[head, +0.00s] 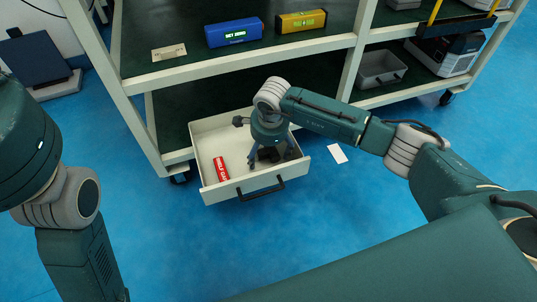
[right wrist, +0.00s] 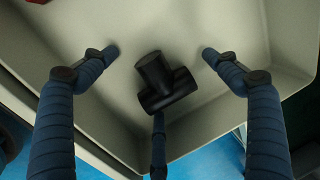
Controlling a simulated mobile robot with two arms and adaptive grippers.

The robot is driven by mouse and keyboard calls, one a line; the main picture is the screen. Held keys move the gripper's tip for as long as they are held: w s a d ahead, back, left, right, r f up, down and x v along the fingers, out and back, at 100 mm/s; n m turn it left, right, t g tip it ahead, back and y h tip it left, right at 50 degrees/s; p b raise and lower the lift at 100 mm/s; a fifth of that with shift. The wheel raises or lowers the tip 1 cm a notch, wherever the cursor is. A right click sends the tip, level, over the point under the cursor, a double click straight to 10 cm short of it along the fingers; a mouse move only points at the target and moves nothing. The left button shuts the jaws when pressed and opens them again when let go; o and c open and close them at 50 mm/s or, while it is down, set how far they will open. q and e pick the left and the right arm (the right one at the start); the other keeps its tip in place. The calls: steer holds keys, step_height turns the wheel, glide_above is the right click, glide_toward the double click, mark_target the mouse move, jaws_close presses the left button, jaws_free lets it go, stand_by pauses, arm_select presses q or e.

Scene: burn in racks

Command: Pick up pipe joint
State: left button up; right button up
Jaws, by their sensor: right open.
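The pipe joint (right wrist: 165,82) is a black tee-shaped piece lying on the floor of the pale open drawer (head: 222,190). In the right wrist view it lies between the fingers of my right gripper (right wrist: 158,75). Two fingers are spread to its left and right, apart from it; a third is close below it. My right gripper also shows in the head view (head: 268,155), pointing down into the right part of the drawer. There it hides most of the pipe joint. My right gripper is open and holds nothing. My left gripper is out of view.
The drawer walls and black handle (head: 262,189) are close around my right gripper. The shelf rack (head: 230,66) behind bears a blue box (head: 234,33) and a yellow box (head: 301,21). A white card (head: 338,154) lies on the floor.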

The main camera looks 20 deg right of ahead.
steer(key=shift+c, duration=0.5)
steer(key=c, duration=1.8)
steer(key=shift+r, duration=0.1)
